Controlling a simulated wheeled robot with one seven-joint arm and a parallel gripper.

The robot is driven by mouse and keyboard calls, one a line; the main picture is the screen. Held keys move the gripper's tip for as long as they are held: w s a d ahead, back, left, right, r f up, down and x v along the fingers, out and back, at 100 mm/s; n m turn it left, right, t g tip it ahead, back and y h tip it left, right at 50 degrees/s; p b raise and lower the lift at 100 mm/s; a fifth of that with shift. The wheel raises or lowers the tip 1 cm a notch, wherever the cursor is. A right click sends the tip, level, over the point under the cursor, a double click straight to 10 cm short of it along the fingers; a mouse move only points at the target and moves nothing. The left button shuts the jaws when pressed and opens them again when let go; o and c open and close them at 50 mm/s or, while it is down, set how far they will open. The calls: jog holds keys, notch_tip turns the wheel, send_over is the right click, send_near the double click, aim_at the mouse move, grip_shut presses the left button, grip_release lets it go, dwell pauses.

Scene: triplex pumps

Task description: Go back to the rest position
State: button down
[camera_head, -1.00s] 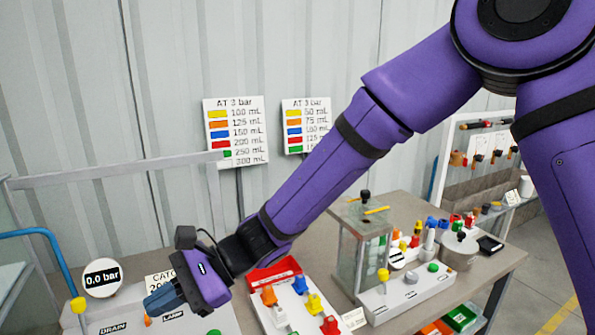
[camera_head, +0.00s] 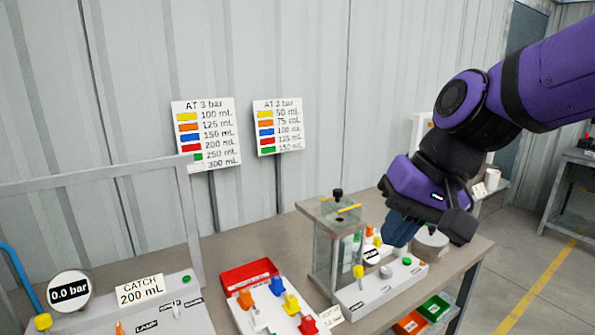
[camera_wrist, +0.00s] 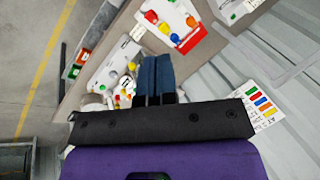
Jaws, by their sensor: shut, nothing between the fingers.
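My gripper (camera_head: 402,232) hangs at the right side of the bench in the head view, in front of the small parts there. Its blue fingers point down and sit together, with nothing between them. The fingers also show in the wrist view (camera_wrist: 155,78), side by side over the bench. The purple arm comes in from the upper right in the head view. The gripper hides part of the bench's right end, including some of the metal pot (camera_head: 432,242).
The glass tank (camera_head: 335,245) stands left of my gripper. A red tray and a white board with coloured valves (camera_head: 270,312) lie further left. The gauge (camera_head: 69,291) reads 0.0 bar, and a card (camera_head: 140,290) reads CATCH 200 mL. Two colour charts (camera_head: 207,135) stand behind. Open floor lies right.

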jog(key=s+d+r+t+h, duration=0.1)
jog(key=s+d+t+h, duration=0.1)
jog(key=d, duration=0.6)
jog(key=s+d+r+t+h, duration=0.1)
jog(key=s+d+t+h, duration=0.1)
jog(key=s+d, duration=0.3)
jog(key=d, duration=0.4)
jog(key=shift+s+r, duration=0.25)
jog(key=shift+r, duration=0.1)
